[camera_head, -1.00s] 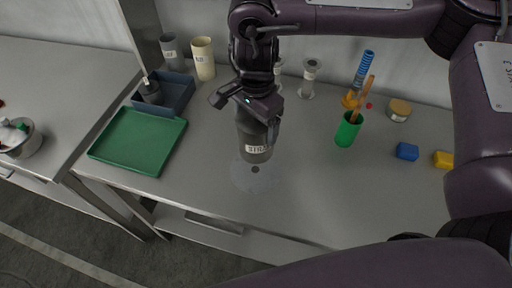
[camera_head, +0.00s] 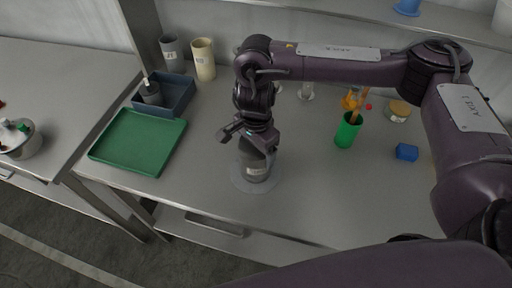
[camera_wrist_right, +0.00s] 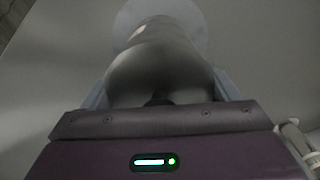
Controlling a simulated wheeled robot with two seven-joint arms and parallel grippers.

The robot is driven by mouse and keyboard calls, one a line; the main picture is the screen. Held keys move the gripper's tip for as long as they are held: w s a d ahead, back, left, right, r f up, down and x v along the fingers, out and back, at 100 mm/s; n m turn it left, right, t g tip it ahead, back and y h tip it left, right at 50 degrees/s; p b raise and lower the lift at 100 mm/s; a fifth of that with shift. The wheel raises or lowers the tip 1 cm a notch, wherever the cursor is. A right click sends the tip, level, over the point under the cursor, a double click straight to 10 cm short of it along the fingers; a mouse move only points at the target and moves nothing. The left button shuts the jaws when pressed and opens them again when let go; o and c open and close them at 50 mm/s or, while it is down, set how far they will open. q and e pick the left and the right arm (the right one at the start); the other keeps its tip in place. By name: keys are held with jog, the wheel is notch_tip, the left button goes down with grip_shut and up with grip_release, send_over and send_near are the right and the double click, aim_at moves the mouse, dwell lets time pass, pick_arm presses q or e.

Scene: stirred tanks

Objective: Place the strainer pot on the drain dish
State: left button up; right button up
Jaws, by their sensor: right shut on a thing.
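The strainer pot (camera_head: 255,165) is a dark grey cylinder with a pale label. My right gripper (camera_head: 250,138) is shut on its upper part from above. The pot looks upright, with its base over the middle of the drain dish, a pale round disc (camera_head: 241,183) on the table. I cannot tell whether the base touches the dish or hovers just above it. In the right wrist view the pot (camera_wrist_right: 160,70) fills the space between the fingers, and the dish (camera_wrist_right: 200,22) shows beyond it. My left gripper is not in view.
A green tray (camera_head: 110,165) and a blue-grey bin (camera_head: 186,98) lie to the left. Two tall cups, grey (camera_head: 170,52) and cream (camera_head: 204,60), stand behind. A green cup (camera_head: 347,132) with tools and a blue block (camera_head: 406,152) are right. The table front is clear.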

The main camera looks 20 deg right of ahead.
jog(key=shift+f, duration=0.2)
jog(key=o, duration=1.3)
jog(key=shift+c, duration=0.2)
jog(key=shift+r, duration=0.15)
notch_tip(320, 180, up, 12)
jog(key=shift+r+b, duration=0.1)
jog(key=shift+b, duration=0.25)
jog(key=shift+s+a, duration=0.1)
